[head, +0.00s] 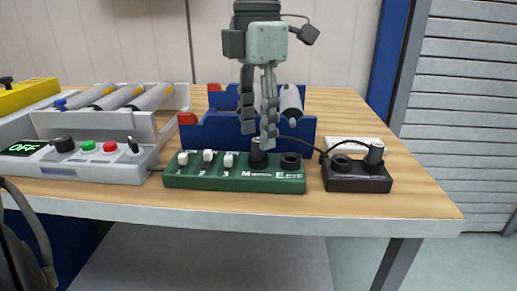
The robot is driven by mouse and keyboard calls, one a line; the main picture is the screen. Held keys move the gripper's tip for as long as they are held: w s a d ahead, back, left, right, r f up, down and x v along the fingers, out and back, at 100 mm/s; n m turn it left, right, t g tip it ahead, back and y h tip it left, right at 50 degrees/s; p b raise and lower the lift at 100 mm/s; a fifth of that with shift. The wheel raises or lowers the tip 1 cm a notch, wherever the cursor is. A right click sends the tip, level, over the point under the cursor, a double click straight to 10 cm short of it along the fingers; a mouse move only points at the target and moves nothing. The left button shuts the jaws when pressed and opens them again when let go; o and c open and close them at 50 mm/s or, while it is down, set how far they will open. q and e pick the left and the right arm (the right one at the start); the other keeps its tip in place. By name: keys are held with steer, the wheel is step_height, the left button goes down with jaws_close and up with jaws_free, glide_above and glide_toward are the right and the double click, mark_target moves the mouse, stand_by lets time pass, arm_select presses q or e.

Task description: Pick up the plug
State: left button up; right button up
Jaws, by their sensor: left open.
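A black plug (258,157) stands upright at a socket of the green box (235,181), just left of an empty round socket (291,162). A second black plug (375,152) with a grey top stands at the right side of the small dark box (357,178), with a black cable arching from it. My left gripper (258,136) hangs fingers down over the green box's plug. Its fingers are open, with the tips at or just above the plug's top. Whether they touch it cannot be told. My right gripper is not in view.
A blue holder (207,137) with a grey cylinder (291,103) stands behind the green box. At left is a grey control panel (100,158) with an "OFF" display, below a tray of grey cylinders (150,97). The wooden table (415,195) is clear at right.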

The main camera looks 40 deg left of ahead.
arm_select(q)
steer(key=shift+f, duration=0.85)
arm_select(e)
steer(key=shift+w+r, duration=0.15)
arm_select(q)
steer(key=shift+c, duration=0.3)
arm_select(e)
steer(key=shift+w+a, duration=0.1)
arm_select(q)
steer(key=shift+w, duration=0.1)
steer(key=shift+c, duration=1.3)
jaws_close()
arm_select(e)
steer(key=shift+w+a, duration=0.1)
arm_select(q)
steer(key=shift+r, duration=0.1)
